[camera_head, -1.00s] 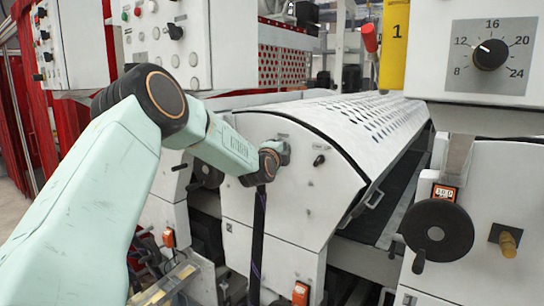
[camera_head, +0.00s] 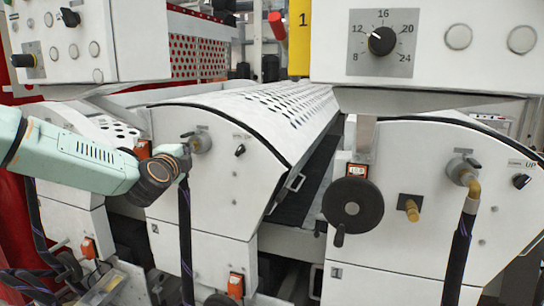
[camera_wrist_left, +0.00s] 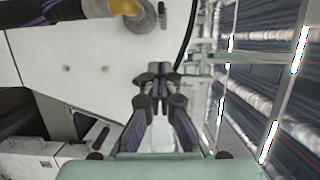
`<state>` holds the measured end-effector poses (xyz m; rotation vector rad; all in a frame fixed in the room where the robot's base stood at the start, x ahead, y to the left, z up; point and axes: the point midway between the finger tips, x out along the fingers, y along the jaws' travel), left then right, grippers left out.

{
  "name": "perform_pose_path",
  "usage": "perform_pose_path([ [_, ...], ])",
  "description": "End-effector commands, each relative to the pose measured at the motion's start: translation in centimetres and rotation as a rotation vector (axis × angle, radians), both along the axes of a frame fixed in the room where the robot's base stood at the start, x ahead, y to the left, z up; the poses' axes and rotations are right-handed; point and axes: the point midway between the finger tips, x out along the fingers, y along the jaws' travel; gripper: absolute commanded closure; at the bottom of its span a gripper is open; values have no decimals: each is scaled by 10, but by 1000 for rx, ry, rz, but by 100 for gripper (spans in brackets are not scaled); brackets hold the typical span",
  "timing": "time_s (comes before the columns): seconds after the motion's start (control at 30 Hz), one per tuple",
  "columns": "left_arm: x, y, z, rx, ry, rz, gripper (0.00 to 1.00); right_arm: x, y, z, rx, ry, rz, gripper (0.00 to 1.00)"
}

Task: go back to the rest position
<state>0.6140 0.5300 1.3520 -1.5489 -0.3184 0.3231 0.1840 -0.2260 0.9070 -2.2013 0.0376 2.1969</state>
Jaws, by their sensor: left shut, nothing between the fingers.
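My left arm (camera_head: 85,158) comes in from the left in the head view. It ends in a dark wrist joint (camera_head: 158,175) in front of the curved white end panel (camera_head: 215,195) of a coater unit. The gripper itself cannot be made out in the head view. In the left wrist view, my left gripper (camera_wrist_left: 159,72) is shut, its fingertips together with nothing between them. White machine panel shows behind it. My right gripper is in neither view.
A black handwheel (camera_head: 352,205) and a brass fitting (camera_head: 410,208) stick out from the right-hand unit. A dial (camera_head: 382,41) numbered 8 to 24 sits above. Black hoses hang from the panels, one (camera_head: 186,245) close to my wrist. A yellow post (camera_head: 299,38) stands at the back.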

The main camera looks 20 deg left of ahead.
Motion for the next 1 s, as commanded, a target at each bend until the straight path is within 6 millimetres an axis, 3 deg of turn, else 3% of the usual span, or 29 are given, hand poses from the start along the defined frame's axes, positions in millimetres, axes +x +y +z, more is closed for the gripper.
perform_pose_path([
  [0.27, 1, -1, 0, -92, -38, -2, 100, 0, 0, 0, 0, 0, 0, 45],
  [0.47, -1, -12, -12, -461, -151, -18, 100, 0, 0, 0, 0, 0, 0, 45],
  [0.6, -2, -38, -27, -740, -199, -42, 100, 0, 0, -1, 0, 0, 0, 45],
  [0.77, -7, -81, -77, -1036, -178, -43, 100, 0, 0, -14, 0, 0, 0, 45],
  [0.87, -15, -112, -122, -1210, -131, -16, 100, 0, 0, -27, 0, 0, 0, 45],
  [1.0, -38, -155, -202, -1428, -34, 73, 100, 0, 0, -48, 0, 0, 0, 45],
])
